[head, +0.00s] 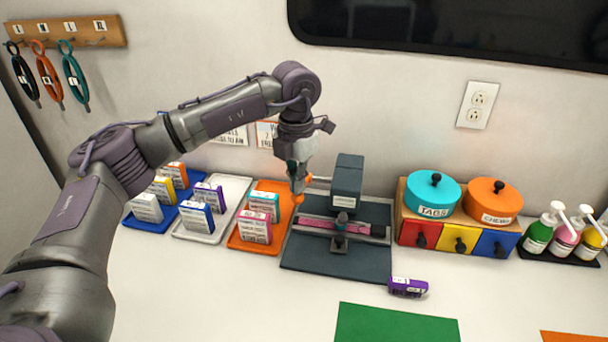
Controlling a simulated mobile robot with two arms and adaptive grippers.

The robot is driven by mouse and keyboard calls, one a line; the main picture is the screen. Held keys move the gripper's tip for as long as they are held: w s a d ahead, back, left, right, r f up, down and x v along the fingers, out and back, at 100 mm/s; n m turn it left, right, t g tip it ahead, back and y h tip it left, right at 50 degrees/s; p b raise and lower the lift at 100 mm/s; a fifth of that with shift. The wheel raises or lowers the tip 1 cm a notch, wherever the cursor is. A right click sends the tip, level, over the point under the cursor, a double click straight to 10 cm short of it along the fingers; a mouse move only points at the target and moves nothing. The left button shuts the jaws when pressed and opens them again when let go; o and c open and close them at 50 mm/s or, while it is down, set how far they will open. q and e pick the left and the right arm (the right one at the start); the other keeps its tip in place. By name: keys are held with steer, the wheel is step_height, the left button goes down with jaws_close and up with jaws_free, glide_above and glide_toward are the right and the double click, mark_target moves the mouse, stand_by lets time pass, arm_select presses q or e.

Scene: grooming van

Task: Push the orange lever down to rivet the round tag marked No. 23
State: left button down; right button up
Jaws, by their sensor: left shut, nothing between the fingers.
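The dark grey press (347,182) stands on a dark base plate (376,265) near the wall. A pink strip (355,227) lies across the press in a grey holder. My left gripper (298,190) is shut, points down and is just left of the press head. Orange shows around its fingertips; it seems to be the lever, mostly hidden by the gripper, and I cannot tell whether they touch. The round tag marked No. 23 cannot be made out. My right gripper is out of view.
Blue, white and orange trays (236,243) with small boxes stand left of the press. To the right are a drawer box (407,236) with two round tins and pump bottles (540,236). A purple box (408,287) and green mat (395,326) lie in front.

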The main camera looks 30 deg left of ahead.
arm_select(q)
step_height(320, 180, up, 8)
steer(key=p, duration=0.4)
steer(key=shift+f+p, duration=0.15)
steer(key=shift+p, duration=0.15)
